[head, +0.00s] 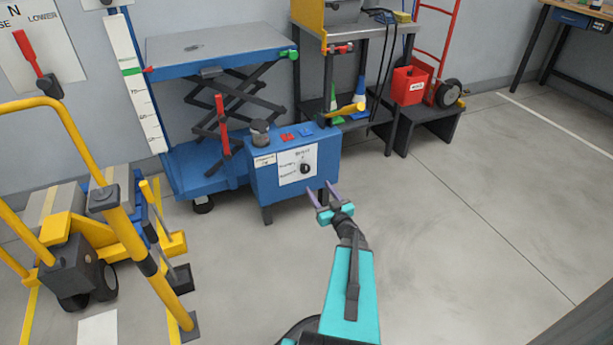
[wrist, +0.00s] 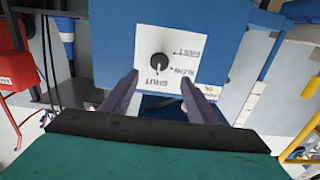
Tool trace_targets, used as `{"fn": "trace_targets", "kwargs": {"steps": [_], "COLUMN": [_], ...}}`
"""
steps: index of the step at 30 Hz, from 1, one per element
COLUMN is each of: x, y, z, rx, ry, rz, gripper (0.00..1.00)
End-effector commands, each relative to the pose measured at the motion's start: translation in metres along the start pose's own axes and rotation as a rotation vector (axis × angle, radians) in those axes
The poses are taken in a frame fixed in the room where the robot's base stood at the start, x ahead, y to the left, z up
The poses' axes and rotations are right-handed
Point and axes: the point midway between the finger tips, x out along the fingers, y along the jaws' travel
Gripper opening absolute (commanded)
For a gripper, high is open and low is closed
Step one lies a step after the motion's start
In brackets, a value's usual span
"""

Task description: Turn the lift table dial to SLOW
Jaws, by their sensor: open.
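The dial (head: 305,169) is a black round knob on a white label plate, on the front of the blue box of the lift table (head: 190,55). In the wrist view the dial (wrist: 158,62) appears upside down, with SHUT below it, SLOW to its lower right and another word, hard to read, at upper right. The pointer seems to face the SHUT side, but it is small. My gripper (head: 320,189) is open and empty in front of the box, apart from the dial. In the wrist view its fingertips (wrist: 159,80) lie either side of and below the knob.
Red buttons (head: 288,136) and a dark knob (head: 260,132) sit on top of the box. A yellow railing (head: 115,215) stands at left. A black step (head: 428,125) with a red bin (head: 409,85) is at right. The floor at right is clear.

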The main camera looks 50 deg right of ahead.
Motion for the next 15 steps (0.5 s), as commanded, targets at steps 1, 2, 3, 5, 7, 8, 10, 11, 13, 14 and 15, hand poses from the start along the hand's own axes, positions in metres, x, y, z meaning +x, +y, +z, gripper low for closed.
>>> {"fn": "trace_targets", "kwargs": {"steps": [1, 2, 3, 5, 7, 8, 10, 11, 13, 14, 15], "x": [0.009, 0.013, 0.019, 0.028, 0.037, 0.042, 0.052, 0.056, 0.065, 0.069, 0.075], "y": [0.001, 0.001, 0.001, 0.0, 0.001, 0.001, 0.001, 0.001, 0.001, 0.001, 0.001], "z": [0.003, 0.003, 0.003, 0.003, 0.003, 0.003, 0.003, 0.003, 0.003, 0.003, 0.003], "rx": [-0.001, -0.001, -0.001, -0.002, -0.002, -0.002, -0.002, -0.002, -0.001, -0.001, -0.001], "ry": [0.001, 0.001, 0.001, 0.001, 0.001, 0.0, 0.001, 0.002, 0.0, 0.001, 0.001], "rz": [-0.002, -0.001, -0.001, -0.002, -0.001, -0.001, -0.002, -0.002, 0.0, 0.0, 0.0], "gripper": [0.54, 0.54, 0.54, 0.54, 0.54, 0.54, 0.54, 0.54, 0.54, 0.54, 0.54]}}
